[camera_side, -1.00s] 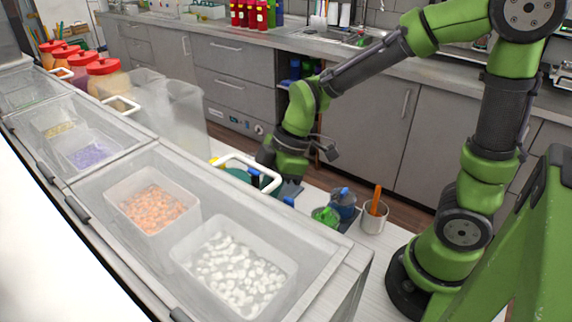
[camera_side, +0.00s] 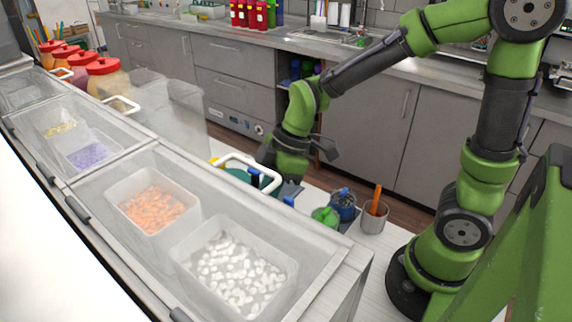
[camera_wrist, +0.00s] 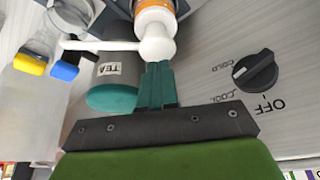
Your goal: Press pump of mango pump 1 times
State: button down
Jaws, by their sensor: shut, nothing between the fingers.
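The pump bottle with an orange band (camera_wrist: 155,6) is at the top of the wrist view, partly cut off by the frame. Its white pump head (camera_wrist: 158,48) faces the camera, and a white spout runs from it to the left. My gripper (camera_wrist: 158,66) is shut and empty. Its teal fingertips are at the pump head, overlapping its edge in the picture; I cannot tell whether they touch it. In the side view my wrist (camera_side: 291,158) is low behind the glass-topped counter, and the fingertips and pump bottle are hidden there.
A grey TEA canister (camera_wrist: 117,72) stands left of my fingers, with bottles capped yellow (camera_wrist: 30,63) and blue (camera_wrist: 64,70) farther left. A knob panel (camera_wrist: 256,72) is at right. Side view: a glass-topped topping counter (camera_side: 330,262), a green item (camera_side: 325,217), and a cup (camera_side: 373,218) holding an orange stick.

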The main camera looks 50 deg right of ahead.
jog(key=shift+f, duration=0.1)
jog(key=shift+f, duration=1.55)
jog(key=shift+r, duration=1.65)
notch_tip(320, 180, up, 6)
